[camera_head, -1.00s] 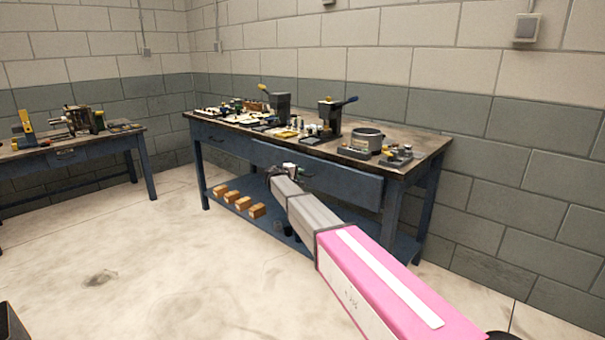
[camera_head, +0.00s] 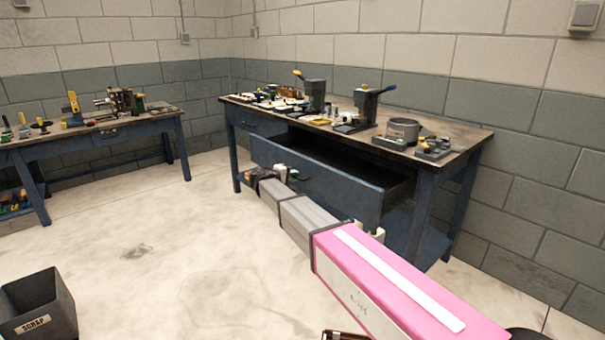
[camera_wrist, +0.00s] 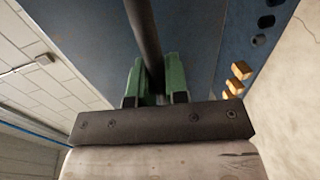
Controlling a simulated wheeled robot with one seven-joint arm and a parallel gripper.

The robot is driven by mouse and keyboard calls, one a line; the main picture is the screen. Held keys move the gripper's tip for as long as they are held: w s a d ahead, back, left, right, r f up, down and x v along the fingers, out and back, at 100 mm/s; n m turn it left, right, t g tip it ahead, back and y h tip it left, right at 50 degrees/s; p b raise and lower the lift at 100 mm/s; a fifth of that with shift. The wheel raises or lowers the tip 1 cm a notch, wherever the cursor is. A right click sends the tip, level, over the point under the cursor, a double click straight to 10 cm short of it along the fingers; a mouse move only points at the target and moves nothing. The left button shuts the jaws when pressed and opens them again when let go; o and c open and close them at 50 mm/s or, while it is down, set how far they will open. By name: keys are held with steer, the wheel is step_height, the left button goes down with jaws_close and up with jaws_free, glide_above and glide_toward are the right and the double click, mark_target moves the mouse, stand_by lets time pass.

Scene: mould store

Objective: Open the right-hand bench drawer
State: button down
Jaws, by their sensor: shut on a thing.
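The right-hand bench drawer (camera_head: 318,180) is a wide dark blue front, standing well out from the bench (camera_head: 435,168) with its dark inside showing behind the front. My gripper (camera_head: 290,174) is at the drawer front in the head view, partly hidden by my arm. In the wrist view, the green fingers of my gripper (camera_wrist: 158,85) are shut on a dark bar handle (camera_wrist: 145,40), with the blue drawer front (camera_wrist: 215,45) behind it.
The bench top carries presses (camera_head: 365,105), a round grey pot (camera_head: 403,129) and small parts. A second bench (camera_head: 85,137) stands at the left. A grey scrap bin (camera_head: 40,303) is at the lower left. The floor between is clear. Wooden blocks (camera_wrist: 238,72) show below the drawer.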

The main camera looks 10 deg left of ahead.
steer(key=shift+f+v, duration=0.2)
steer(key=shift+v, duration=0.8)
steer(key=c, duration=1.1)
jaws_free()
steer(key=shift+c, duration=0.2)
steer(key=v, duration=1)
steer(key=shift+s+a, duration=0.25)
steer(key=shift+s, duration=0.1)
